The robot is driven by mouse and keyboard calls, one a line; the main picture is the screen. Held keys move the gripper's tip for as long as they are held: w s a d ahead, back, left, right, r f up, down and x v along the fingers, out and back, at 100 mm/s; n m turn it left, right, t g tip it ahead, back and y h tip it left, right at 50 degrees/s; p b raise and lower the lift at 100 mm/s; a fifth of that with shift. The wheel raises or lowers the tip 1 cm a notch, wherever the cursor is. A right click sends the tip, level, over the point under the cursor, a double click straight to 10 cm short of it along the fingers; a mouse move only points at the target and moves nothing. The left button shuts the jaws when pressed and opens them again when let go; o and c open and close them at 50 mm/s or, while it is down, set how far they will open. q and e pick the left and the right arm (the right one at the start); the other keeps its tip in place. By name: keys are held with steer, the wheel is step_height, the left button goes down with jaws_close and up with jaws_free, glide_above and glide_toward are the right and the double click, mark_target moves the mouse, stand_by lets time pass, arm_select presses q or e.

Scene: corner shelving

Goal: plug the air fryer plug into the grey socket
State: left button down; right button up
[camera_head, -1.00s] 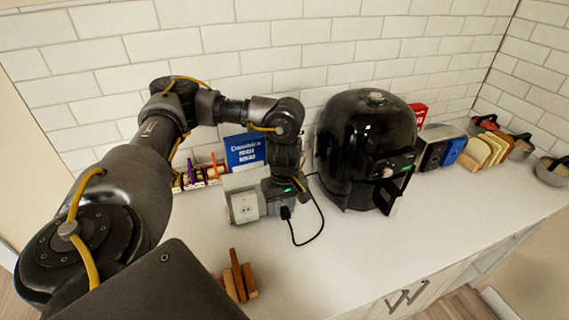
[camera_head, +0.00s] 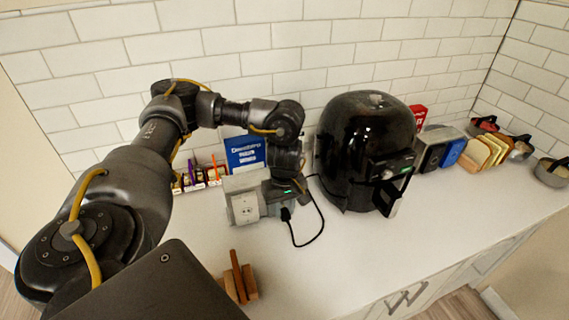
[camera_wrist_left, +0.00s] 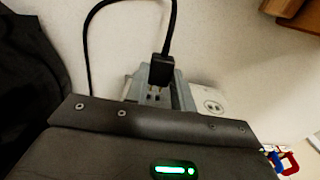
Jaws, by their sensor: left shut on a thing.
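The black air fryer (camera_head: 362,135) stands on the counter against the wall. My left gripper (camera_head: 281,203) is right beside the socket, pointing down, shut on the plug. In the wrist view the plug (camera_wrist_left: 162,70) sits between the grey fingers (camera_wrist_left: 160,94). The plug is apart from the outlet face. My right gripper is out of view.
A blue box (camera_head: 243,151) and a small rack (camera_head: 200,178) stand behind the socket. A wooden holder (camera_head: 239,282) is near the front edge. A toaster, bread slices (camera_head: 480,152) and pots line the right side. The counter front of the fryer is clear.

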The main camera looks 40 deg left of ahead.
arm_select(q)
steer(key=shift+w+a+r, duration=0.1)
steer(key=shift+w+a, duration=0.25)
steer(key=shift+a, duration=0.25)
steer(key=shift+w+a, duration=0.3)
steer(key=shift+a, duration=0.25)
stand_by(0.8)
steer(key=c, duration=1.1)
jaws_free()
steer(key=shift+a, duration=0.1)
step_height(320, 180, up, 11)
steer(key=shift+p, duration=0.3)
steer(key=shift+f, duration=0.2)
